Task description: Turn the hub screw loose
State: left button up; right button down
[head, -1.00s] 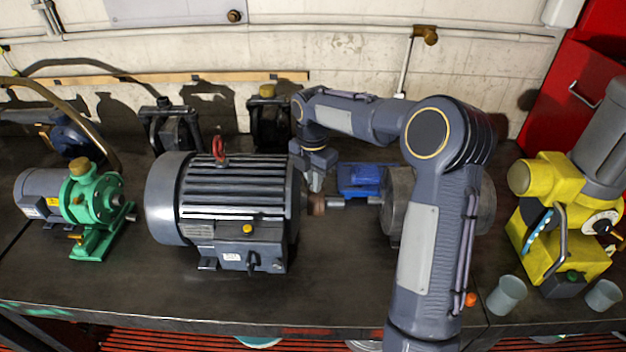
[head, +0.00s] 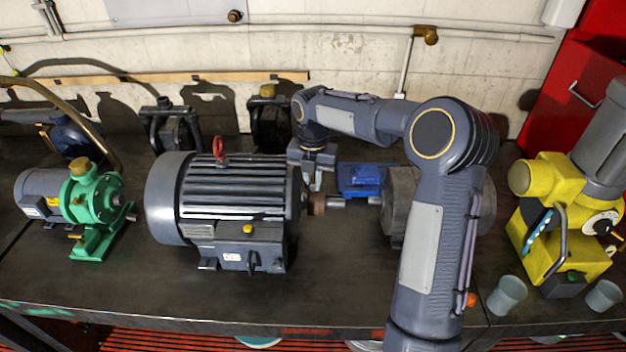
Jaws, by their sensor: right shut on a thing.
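A large grey motor (head: 228,210) with a ribbed body and a red lifting eye (head: 219,149) stands left of centre on the bench. Its shaft carries a rusty brown hub (head: 318,203) on the right side, in line with a bright steel shaft (head: 350,202). My right gripper (head: 316,185) points down right over the hub, with its fingers close together at the hub's upper side. The hub screw is too small or hidden between the fingers to make out. My left gripper is not in view.
A grey round machine (head: 402,205) stands partly behind my right arm. A blue block (head: 359,180) lies behind the shaft. A green pump (head: 95,205) is at left, a yellow machine (head: 560,220) and two grey cups (head: 507,295) at right.

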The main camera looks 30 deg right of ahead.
aim_at(313, 185)
jog(key=shift+s+f, duration=0.1)
jog(key=shift+f, duration=0.15)
jog(key=c, duration=1.6)
grip_release()
jog(key=shift+c, duration=0.2)
jog(key=shift+r, duration=0.1)
notch_tip(313, 185, up, 7)
jog(key=shift+f+b, duration=0.15)
jog(key=shift+b, duration=0.35)
jog(key=shift+r, duration=0.5)
